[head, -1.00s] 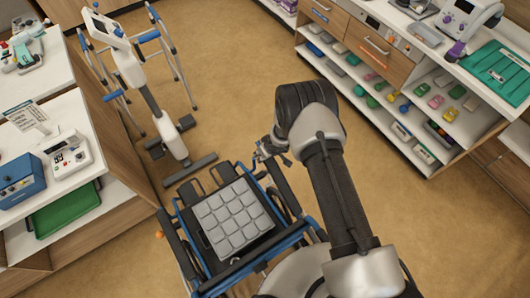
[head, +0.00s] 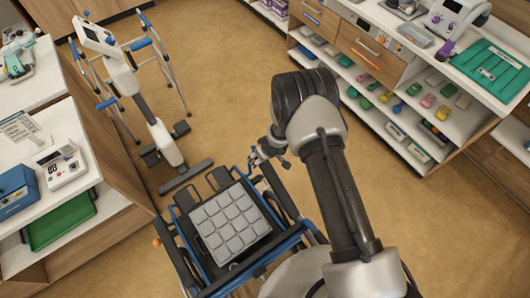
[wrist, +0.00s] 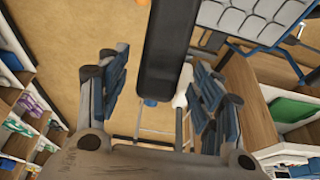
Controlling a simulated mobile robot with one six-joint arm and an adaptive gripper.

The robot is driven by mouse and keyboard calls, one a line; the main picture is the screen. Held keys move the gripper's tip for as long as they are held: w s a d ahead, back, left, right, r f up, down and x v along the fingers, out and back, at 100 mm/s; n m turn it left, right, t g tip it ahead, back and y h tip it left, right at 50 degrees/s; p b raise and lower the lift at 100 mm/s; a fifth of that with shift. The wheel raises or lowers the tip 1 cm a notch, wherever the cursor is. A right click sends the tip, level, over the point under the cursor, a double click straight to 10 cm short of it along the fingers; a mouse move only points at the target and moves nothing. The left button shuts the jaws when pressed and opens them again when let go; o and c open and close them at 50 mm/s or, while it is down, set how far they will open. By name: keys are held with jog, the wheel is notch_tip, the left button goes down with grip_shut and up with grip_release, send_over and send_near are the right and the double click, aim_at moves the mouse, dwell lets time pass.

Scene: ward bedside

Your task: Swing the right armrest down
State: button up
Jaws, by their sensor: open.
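The wheelchair with a blue frame (head: 262,266) and a grey padded cushion (head: 230,222) stands at the lower middle of the head view. Its armrest on the picture's right (head: 280,193) is a dark bar beside the cushion, partly hidden by my arm. In the wrist view a long dark armrest pad (wrist: 166,45) runs down from the top edge between my fingers. My gripper (wrist: 160,85) is open, one finger on each side of the pad, with visible gaps. In the head view my gripper (head: 268,152) is small, near the armrest's far end. Contact cannot be told.
An exercise machine (head: 150,120) and a walking frame (head: 175,65) stand beyond the wheelchair. A counter with a blue box (head: 17,190) is at left. Shelves with coloured items (head: 400,108) line the right. The floor (head: 225,90) between is clear.

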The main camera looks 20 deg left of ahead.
jog(key=v, duration=0.8)
jog(key=shift+s+r, duration=0.1)
jog(key=shift+c, duration=0.4)
